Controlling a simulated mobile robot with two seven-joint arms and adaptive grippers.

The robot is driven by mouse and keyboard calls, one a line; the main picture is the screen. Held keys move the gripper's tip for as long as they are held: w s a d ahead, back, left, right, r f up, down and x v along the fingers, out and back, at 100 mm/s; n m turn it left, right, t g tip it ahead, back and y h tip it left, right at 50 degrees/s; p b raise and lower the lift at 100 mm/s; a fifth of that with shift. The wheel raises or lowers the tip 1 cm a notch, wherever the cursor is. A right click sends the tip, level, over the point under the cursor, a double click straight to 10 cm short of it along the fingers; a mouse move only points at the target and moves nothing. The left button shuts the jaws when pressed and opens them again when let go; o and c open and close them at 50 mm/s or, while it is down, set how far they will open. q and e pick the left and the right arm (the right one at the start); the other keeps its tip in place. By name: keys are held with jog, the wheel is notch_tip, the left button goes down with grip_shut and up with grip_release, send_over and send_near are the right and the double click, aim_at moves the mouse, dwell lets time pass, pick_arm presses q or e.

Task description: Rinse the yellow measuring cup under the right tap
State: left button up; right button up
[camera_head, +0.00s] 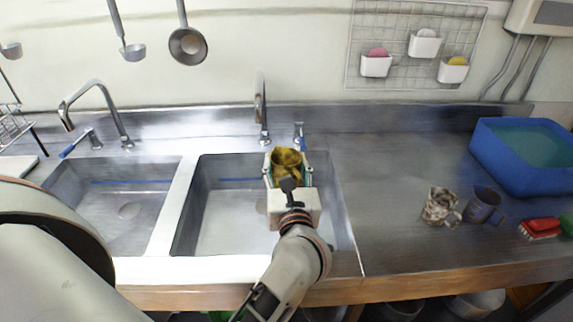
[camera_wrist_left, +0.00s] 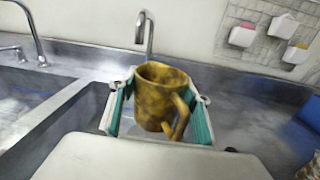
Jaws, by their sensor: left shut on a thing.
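The yellow measuring cup (camera_head: 286,160) has dark brown smudges. It is upright above the right part of the right basin (camera_head: 222,215). My left gripper (camera_head: 288,170) is shut on it, with the green-padded fingers on either side. The cup (camera_wrist_left: 158,92) also shows in the left wrist view, its handle toward the camera. The right tap (camera_head: 261,102) stands behind the basin, a little left of the cup in the head view; it also shows in the left wrist view (camera_wrist_left: 149,32). No running water is visible. My right gripper is not in view.
A left tap (camera_head: 98,92) stands behind the left basin (camera_head: 105,205). On the right counter are a stained mug (camera_head: 440,206), a dark mug (camera_head: 481,206), a red brush (camera_head: 541,229) and a blue tub (camera_head: 525,170). Ladles hang above.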

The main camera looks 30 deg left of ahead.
aim_at(276, 159)
pick_arm(q)
jog(key=w+a+f, duration=0.2)
jog(key=w+a, duration=0.6)
jog(key=a, duration=0.3)
jog(key=shift+a+f+b, duration=0.15)
jog(key=shift+f+b, duration=0.2)
jog(key=shift+b, duration=0.05)
dwell(0.3)
jog(key=shift+s, duration=0.1)
dwell(0.4)
jog(key=shift+s+d, duration=0.75)
jog(key=shift+d, duration=0.35)
jog(key=shift+s+d, duration=0.75)
jog(key=shift+d, duration=0.35)
jog(key=shift+s+d, duration=0.75)
jog(key=shift+d, duration=0.35)
jog(key=shift+d+r, duration=0.1)
